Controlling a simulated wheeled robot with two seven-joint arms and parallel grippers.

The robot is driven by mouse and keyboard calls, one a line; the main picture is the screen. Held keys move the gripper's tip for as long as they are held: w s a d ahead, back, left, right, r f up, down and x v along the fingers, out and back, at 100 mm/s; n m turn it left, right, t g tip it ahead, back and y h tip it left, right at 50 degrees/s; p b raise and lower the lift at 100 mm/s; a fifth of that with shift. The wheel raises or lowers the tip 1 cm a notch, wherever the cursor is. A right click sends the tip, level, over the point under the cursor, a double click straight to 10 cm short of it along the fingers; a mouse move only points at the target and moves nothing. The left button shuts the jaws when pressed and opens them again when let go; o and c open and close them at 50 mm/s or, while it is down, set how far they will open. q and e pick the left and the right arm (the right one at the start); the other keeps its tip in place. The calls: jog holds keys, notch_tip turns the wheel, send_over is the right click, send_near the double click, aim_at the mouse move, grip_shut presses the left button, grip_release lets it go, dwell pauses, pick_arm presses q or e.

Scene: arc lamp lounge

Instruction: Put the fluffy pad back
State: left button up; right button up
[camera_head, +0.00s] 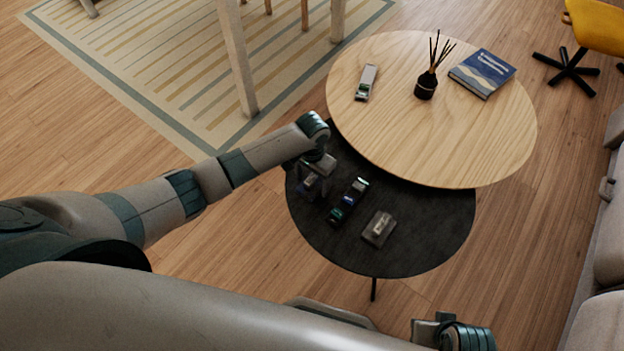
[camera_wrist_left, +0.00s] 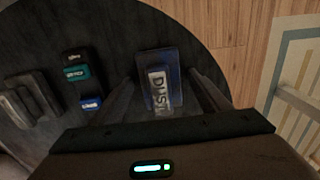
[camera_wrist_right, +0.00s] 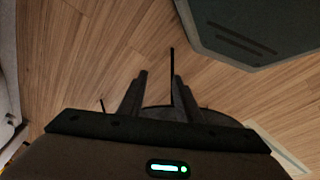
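No thing in view is clearly fluffy, so I cannot tell which is the pad. A dark blue block with a pale label reading "DUST" (camera_wrist_left: 160,90) lies on the black round table (camera_head: 433,240). My left gripper (camera_head: 313,186) is over that block, its fingers apart on either side of it and not closed on it. Beside it is a row of small blocks, black, teal (camera_wrist_left: 76,73) and blue, on a dark base. A grey piece on a flat base (camera_head: 379,229) lies nearer the front. My right gripper (camera_wrist_right: 158,78) is open and empty, low over the floor.
The higher wooden table (camera_head: 440,140) overlaps the black one. On it are a silver and green object (camera_head: 366,82), a reed diffuser (camera_head: 427,85) and a blue book (camera_head: 482,73). A grey sofa (camera_head: 605,230) is at right. The black table's front right is clear.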

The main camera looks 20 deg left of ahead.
aim_at(312, 178)
pick_arm(q)
jog(key=shift+r, duration=0.1)
pick_arm(e)
jog(key=shift+w, duration=0.2)
pick_arm(q)
jog(key=shift+r, duration=0.55)
notch_tip(312, 178, up, 11)
jog(key=p, duration=0.2)
pick_arm(e)
jog(key=x, duration=0.5)
jog(key=shift+s+f, duration=0.15)
jog(key=shift+f, duration=0.35)
